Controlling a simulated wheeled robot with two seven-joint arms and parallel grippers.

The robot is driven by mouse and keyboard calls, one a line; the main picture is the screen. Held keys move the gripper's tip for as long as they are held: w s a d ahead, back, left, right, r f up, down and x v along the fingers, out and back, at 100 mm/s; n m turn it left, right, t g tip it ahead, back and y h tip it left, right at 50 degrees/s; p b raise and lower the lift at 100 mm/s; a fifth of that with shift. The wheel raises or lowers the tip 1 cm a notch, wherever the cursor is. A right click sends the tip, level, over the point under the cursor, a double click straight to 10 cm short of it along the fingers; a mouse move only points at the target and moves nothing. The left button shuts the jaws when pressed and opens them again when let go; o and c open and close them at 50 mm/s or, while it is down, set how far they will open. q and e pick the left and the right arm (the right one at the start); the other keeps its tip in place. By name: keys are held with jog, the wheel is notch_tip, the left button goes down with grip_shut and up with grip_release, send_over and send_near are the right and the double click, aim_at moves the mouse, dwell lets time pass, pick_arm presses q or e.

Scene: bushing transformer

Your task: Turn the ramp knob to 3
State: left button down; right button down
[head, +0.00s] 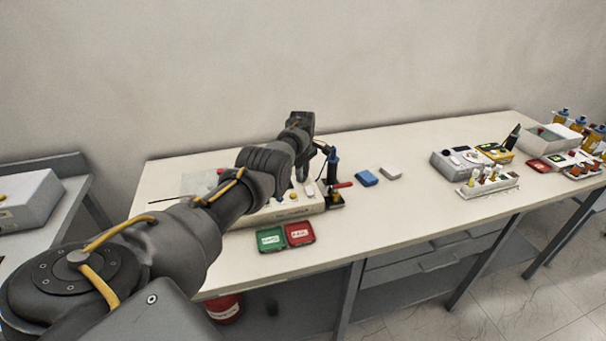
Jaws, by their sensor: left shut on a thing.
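A beige control unit (290,212) stands near the front left of the long table, with small yellow and white knobs or buttons on top. My left arm reaches over it and covers much of it. My left gripper (304,165) points down at the unit's top and is shut on a knob there, seemingly the ramp knob. The fingertips and that knob are mostly hidden behind my wrist, and I cannot read the dial marks or the setting. My right gripper is not in view.
A blue post with a red lever (334,168) stands close right of the unit. Green (270,239) and red (299,234) trays lie in front. A blue block (366,178) and white block (391,172) lie right. The table's middle is clear. A grey instrument (458,163) stands farther right.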

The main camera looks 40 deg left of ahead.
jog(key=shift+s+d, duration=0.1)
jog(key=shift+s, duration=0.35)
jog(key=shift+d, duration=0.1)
pick_arm(q)
jog(key=shift+m, duration=0.5)
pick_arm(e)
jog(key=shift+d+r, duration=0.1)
pick_arm(q)
jog(key=m, duration=0.3)
jog(key=shift+m+p, duration=0.3)
jog(key=shift+p, duration=0.1)
jog(key=m, duration=0.5)
jog(key=shift+s+a, duration=0.1)
jog(key=shift+m, duration=1.1)
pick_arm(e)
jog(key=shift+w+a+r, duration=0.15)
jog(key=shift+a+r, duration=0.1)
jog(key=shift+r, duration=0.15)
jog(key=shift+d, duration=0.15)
